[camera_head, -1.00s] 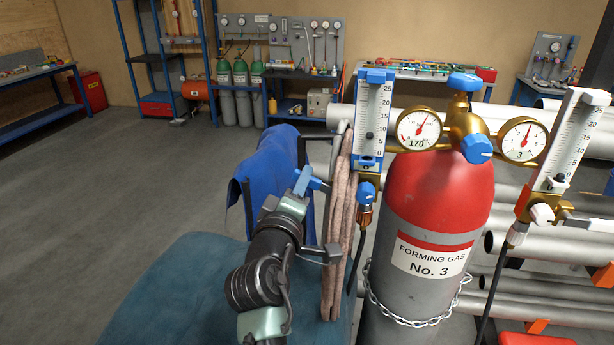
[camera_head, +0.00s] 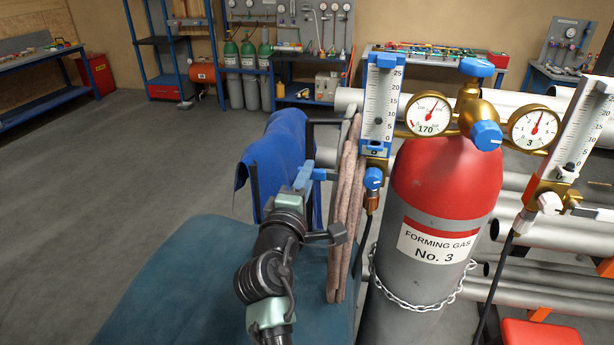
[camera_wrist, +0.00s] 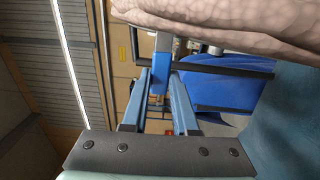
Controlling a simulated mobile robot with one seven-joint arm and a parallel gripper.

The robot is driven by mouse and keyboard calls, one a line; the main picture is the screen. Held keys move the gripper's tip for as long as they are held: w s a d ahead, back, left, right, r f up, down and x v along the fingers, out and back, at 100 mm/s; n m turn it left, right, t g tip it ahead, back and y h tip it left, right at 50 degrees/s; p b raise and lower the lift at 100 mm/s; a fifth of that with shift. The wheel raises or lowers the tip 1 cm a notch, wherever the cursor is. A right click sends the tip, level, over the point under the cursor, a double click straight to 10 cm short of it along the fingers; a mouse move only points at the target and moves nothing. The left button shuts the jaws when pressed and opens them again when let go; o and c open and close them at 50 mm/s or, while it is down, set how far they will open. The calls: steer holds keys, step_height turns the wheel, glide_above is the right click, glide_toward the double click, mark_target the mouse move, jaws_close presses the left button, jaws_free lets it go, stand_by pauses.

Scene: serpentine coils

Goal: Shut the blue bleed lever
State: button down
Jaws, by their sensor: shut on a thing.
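My gripper (camera_head: 306,178) reaches up from the lower middle, just left of a looped pinkish hose (camera_head: 345,215). In the wrist view its two blue fingers (camera_wrist: 160,88) close around a narrow blue piece, which I take as the bleed lever (camera_wrist: 163,47). A bit of blue at the fingertips also shows in the head view (camera_head: 319,174). The hose hides where the lever joins its fitting, so I cannot tell its set position. The blue-framed flowmeter (camera_head: 379,100) stands upright to the right of the hose, with a blue knob (camera_head: 373,178) below it.
A red-topped, chained gas cylinder (camera_head: 433,235) with two gauges stands right of the hose. A blue cloth (camera_head: 275,155) hangs on a dark frame behind my gripper. A second flowmeter (camera_head: 578,130) and grey pipes (camera_head: 545,238) lie further right. The floor at left is clear.

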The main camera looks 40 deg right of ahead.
steer(key=shift+f, duration=0.15)
steer(key=c, duration=0.7)
jaws_free()
steer(key=b+v, duration=0.4)
steer(key=v, duration=0.9)
